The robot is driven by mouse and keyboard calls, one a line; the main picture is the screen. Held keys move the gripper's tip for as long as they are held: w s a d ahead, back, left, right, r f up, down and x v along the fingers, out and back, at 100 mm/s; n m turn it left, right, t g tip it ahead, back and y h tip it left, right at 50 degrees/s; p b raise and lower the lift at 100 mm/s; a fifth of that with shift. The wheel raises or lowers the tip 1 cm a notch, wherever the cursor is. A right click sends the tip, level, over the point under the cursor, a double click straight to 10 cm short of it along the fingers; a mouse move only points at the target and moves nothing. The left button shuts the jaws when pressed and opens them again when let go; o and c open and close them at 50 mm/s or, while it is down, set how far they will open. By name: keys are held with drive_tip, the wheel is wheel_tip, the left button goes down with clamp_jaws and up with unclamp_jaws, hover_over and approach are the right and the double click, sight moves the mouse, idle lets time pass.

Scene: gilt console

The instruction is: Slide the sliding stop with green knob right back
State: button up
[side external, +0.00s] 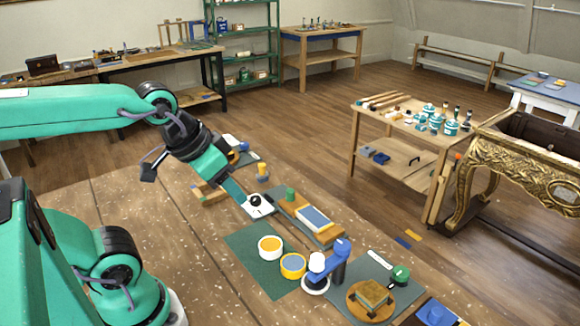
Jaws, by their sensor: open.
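A green knob (291,194) stands upright on a long wooden piece (325,235) that also carries a blue-grey panel with a pale border (313,217). I take this knob to be the sliding stop's; its slot or track is too small to make out. My gripper (257,205) reaches down from the upper left and ends just left of the knob, apart from it in the picture. A white plate with a black round part shows at its tip. The jaws are open and nothing is seen held between them.
A dark green mat (246,247) holds a white-and-orange round pot (270,247) and a yellow-and-blue one (293,266). A blue upright device (340,262) stands nearby. A grey mat (378,262) carries a round wooden stand and another green-topped item (400,275). Bare tabletop lies at left.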

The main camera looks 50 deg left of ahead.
drive_tip(key=shift+w, duration=0.75)
drive_tip(key=m+g, duration=0.3)
drive_tip(key=g, duration=0.3)
hover_over(290, 190)
drive_tip(key=f, duration=1.3)
drive_tip(key=shift+s+d, duration=0.15)
drive_tip(key=shift+d, duration=0.15)
drive_tip(key=shift+a+f, duration=0.25)
drive_tip(key=shift+f, duration=0.15)
drive_tip(key=shift+f, duration=0.15)
drive_tip(key=shift+f, duration=3.7)
